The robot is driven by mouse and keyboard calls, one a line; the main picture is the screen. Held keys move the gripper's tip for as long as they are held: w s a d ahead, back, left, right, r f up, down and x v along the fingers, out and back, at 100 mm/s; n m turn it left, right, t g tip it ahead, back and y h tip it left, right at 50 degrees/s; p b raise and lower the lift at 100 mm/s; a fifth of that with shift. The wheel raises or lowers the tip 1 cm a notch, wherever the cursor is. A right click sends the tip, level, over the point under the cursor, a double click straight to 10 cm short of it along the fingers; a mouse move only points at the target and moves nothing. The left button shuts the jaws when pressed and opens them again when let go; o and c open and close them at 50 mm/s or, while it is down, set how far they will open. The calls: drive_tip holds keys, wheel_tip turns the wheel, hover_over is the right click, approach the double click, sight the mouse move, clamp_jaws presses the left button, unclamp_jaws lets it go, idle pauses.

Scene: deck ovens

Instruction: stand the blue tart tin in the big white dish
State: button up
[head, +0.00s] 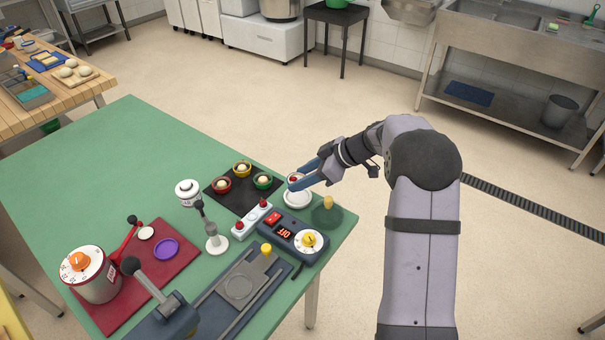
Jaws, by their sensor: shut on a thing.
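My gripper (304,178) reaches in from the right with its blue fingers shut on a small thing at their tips. This appears to be the blue tart tin (292,181), with a pale and red filling; the fingers hide much of it. The big white dish (298,202) lies on the green table directly below the fingertips, near the right edge. The tin is over the dish in this view; I cannot tell whether it touches it.
Yellow (241,170), red (222,186) and green (263,182) tins stand on a dark mat (238,202) to the left. The table's far left (110,150) is clear.

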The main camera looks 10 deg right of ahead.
drive_tip(key=shift+f+b, duration=0.45)
drive_tip(key=shift+f, duration=1.4)
drive_tip(key=shift+b, duration=1.3)
drive_tip(key=shift+f+b, duration=0.65)
drive_tip(key=shift+b, duration=0.15)
idle(0.5)
drive_tip(key=o, duration=0.8)
drive_tip(key=shift+d+r, duration=0.1)
drive_tip(key=shift+r, duration=0.05)
drive_tip(key=shift+p+v, duration=0.6)
drive_tip(key=shift+v, duration=4.8)
